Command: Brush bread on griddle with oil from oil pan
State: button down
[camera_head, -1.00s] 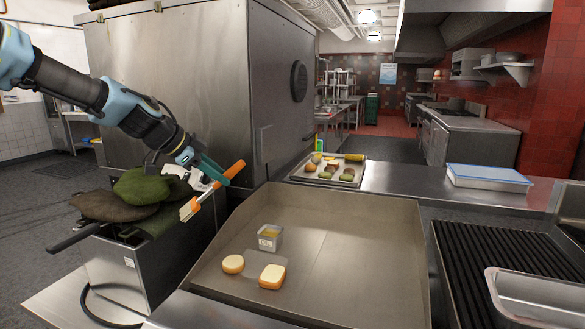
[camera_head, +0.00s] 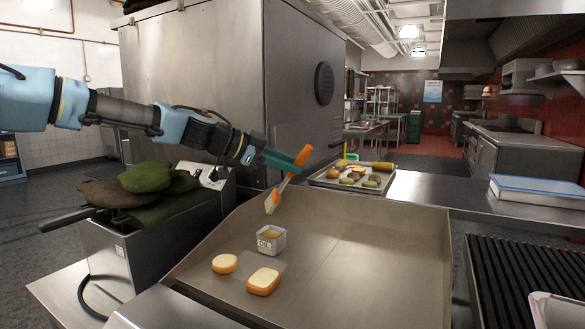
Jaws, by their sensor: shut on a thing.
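My gripper (camera_head: 284,162) is shut on the orange handle of a brush (camera_head: 294,166). The brush is tilted, with its pale bristles (camera_head: 271,203) pointing down. The bristles appear above the small square oil pan (camera_head: 271,241), apart from it in the picture. The oil pan is a metal container labelled OIL with yellowish oil inside, standing on the griddle (camera_head: 345,262). Two pieces of bread lie on the griddle in front of the pan: a rounder one (camera_head: 225,264) at left and a squarer one (camera_head: 263,281) at right.
A tray of food (camera_head: 321,182) sits on the counter behind the griddle. The griddle's right half is clear.

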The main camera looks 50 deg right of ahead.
jog(key=shift+f+b, duration=1.05)
jog(key=shift+f, duration=1.75)
jog(key=shift+f+b, duration=0.65)
jog(key=shift+b, duration=0.4)
dwell(0.9)
jog(key=shift+r, duration=0.1)
notch_tip(320, 180, up, 7)
jog(key=p, duration=0.2)
dwell(0.6)
